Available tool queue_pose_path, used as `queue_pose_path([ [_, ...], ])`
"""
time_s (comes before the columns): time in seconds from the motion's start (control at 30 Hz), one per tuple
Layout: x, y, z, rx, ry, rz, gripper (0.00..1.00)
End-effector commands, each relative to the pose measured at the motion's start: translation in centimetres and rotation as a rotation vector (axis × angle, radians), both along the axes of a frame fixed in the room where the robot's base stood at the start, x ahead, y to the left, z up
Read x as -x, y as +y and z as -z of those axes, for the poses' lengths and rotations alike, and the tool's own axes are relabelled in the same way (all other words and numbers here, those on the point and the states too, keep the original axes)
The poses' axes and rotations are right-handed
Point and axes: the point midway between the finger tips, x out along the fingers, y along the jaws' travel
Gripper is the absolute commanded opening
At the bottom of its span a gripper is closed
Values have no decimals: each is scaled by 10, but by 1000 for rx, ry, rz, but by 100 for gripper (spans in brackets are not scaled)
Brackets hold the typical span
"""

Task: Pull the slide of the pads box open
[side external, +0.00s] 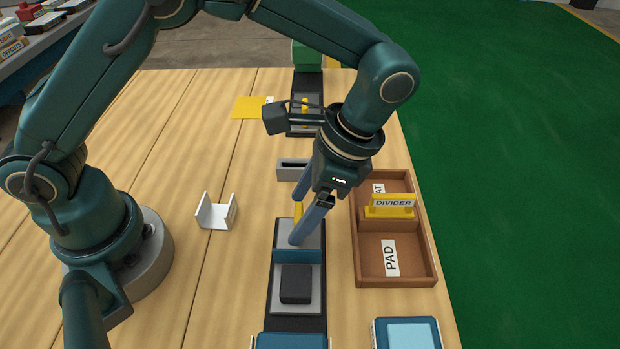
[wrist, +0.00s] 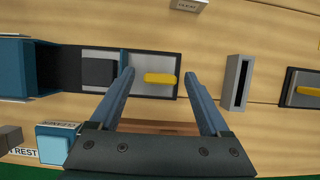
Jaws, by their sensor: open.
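A blue box (side external: 291,341) stands at the front edge of the side view and at the left of the wrist view (wrist: 15,68). I take it as the pads box; no label on it is readable. Its grey slide (side external: 283,298) lies out on a dark track, with a black pad (side external: 296,284) exposed in it and a blue cross wall (side external: 298,257). A yellow handle (wrist: 160,79) sits beyond that wall. My gripper (wrist: 160,74) is open, its fingers on either side of the handle in the wrist view. Contact cannot be told; one finger partly hides the handle in the side view.
A brown tray (side external: 430,245) with a yellow DIVIDER piece (side external: 391,206) stands close right of my gripper. A grey slotted block (side external: 292,170) is behind it, a white bracket (side external: 216,213) left. A green box (side external: 307,56) with another slide stands at the back.

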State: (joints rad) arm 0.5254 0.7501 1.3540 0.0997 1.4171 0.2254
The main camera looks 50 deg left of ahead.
Motion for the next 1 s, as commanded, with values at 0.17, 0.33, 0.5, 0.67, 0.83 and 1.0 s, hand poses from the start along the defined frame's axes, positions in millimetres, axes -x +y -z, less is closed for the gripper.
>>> queue_pose_path([
  [0.17,-6,-6,-20,3,-4,0,80],
  [0.33,-10,-10,-32,2,-3,0,80],
  [0.5,-11,-11,-37,2,-2,0,80],
  [0.67,-10,-11,-37,1,-1,0,80],
  [0.83,-13,-8,-40,6,-8,-12,80],
  [1.0,-23,6,-73,52,-91,-73,80],
])
